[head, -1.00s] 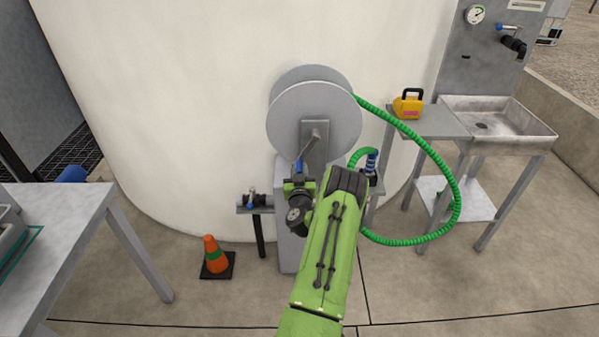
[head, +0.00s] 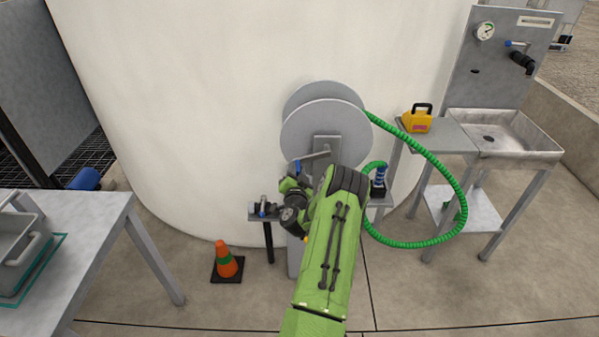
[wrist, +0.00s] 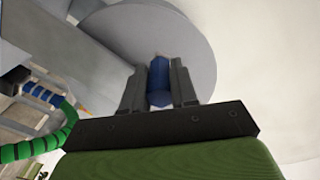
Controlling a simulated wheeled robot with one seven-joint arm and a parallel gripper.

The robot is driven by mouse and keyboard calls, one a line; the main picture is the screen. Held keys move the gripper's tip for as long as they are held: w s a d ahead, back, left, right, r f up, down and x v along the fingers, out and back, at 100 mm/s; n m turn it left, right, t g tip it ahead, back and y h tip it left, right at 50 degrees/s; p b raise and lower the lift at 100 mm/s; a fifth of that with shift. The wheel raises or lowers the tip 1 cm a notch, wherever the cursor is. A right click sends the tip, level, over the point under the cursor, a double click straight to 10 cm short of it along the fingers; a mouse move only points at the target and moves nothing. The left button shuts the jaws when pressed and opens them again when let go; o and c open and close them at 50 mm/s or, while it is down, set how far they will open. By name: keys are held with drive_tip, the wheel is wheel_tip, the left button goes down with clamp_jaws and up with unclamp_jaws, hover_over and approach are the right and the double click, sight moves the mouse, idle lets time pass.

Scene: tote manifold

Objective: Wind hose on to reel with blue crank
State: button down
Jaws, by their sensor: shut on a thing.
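The grey hose reel (head: 322,122) stands in front of the white tank. Its crank arm (head: 316,157) points left from the hub, and its blue handle (head: 297,166) is at the end. My gripper (wrist: 159,88) is shut on the blue handle, which shows between the two dark fingers in the wrist view (wrist: 158,76). The green hose (head: 455,190) leaves the reel on the right, loops down, and curves back to a blue and black fitting (head: 379,178). It also shows at the lower left of the wrist view (wrist: 45,143). My green arm hides part of the reel stand.
A grey side table (head: 440,138) with a yellow container (head: 418,118) and a metal sink (head: 510,135) stand right. An orange cone (head: 226,259) is on the floor left of the stand. A small valve shelf (head: 262,213) sits beside the stand. A workbench (head: 85,250) is at the left.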

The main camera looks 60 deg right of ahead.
drive_tip(key=r+m+p, duration=0.1)
drive_tip(key=r+m, duration=0.1)
drive_tip(key=r+m+p, duration=0.2)
drive_tip(key=shift+w+a+r+m+p, duration=0.1)
drive_tip(key=shift+w+r+m+p, duration=0.1)
drive_tip(key=shift+r+m+p, duration=0.15)
drive_tip(key=r+m+p, duration=0.2)
drive_tip(key=shift+s+r+m, duration=0.2)
drive_tip(key=shift+m, duration=0.15)
drive_tip(key=m, duration=0.1)
drive_tip(key=r+p, duration=0.1)
drive_tip(key=s+r+m, duration=0.1)
drive_tip(key=shift+d+r+m+p, duration=0.15)
drive_tip(key=shift+d+m+p, duration=0.15)
drive_tip(key=shift+d+p, duration=0.05)
drive_tip(key=s+d+r+m+p, duration=0.3)
drive_tip(key=s+m+p, duration=0.3)
drive_tip(key=m, duration=0.3)
drive_tip(key=shift+s+d+r+m, duration=0.3)
drive_tip(key=shift+s+d+r, duration=0.1)
drive_tip(key=shift+s+r, duration=0.4)
drive_tip(key=c, duration=0.9)
unclamp_jaws()
